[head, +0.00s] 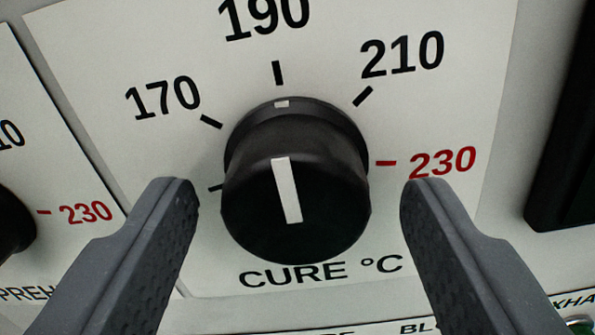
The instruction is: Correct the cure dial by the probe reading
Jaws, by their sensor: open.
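The cure dial (296,205) is a black round knob with a white pointer bar, on a white plate marked CURE °C. Its pointer and the small white mark on its collar line up with the 190 tick (277,73). Marks for 170, 210 and a red 230 also show; a tick at the left is partly hidden by the knob. My gripper (300,190) is open, with one grey finger on each side of the knob and a gap on both sides. No probe reading is in view.
Another black knob (12,224), with a red 230 mark and partly cut-off lettering, sits at the left edge. A dark block (565,140) stands at the right.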

